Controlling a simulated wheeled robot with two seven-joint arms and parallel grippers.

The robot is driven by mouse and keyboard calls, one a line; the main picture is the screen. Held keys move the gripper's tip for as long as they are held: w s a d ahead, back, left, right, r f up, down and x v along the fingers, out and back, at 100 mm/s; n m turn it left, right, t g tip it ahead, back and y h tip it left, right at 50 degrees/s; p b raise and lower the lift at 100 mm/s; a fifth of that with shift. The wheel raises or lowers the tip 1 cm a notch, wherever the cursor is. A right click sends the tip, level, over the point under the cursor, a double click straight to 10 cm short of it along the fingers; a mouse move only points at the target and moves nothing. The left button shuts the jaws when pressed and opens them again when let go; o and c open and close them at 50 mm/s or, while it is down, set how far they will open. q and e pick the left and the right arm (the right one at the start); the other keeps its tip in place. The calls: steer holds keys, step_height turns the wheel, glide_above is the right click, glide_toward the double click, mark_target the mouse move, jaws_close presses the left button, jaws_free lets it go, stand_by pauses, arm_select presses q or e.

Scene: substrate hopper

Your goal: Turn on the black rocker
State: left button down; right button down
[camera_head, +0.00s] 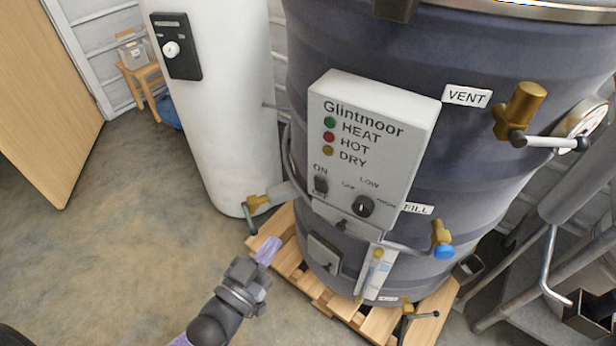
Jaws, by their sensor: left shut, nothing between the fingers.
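The black rocker (321,184) sits on the lower left of the grey Glintmoor control box (375,125), between the printed words ON and OFF. Which way it is tipped is too small to tell. A black rotary knob (363,206) is to its right, under the word LOW. My left gripper (266,252) is shut and empty, low in front of the pallet. It is below and to the left of the rocker, well apart from it. My right gripper is not in view.
The dark drum (465,190) carries the box and stands on a wooden pallet (330,300). A brass valve (519,110) and a blue-capped tap (442,245) stick out at right. A white cylinder (225,110) stands at left. The floor at left is clear.

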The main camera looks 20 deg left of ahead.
mark_target(318, 182)
arm_select(q)
steer(key=shift+d, duration=0.1)
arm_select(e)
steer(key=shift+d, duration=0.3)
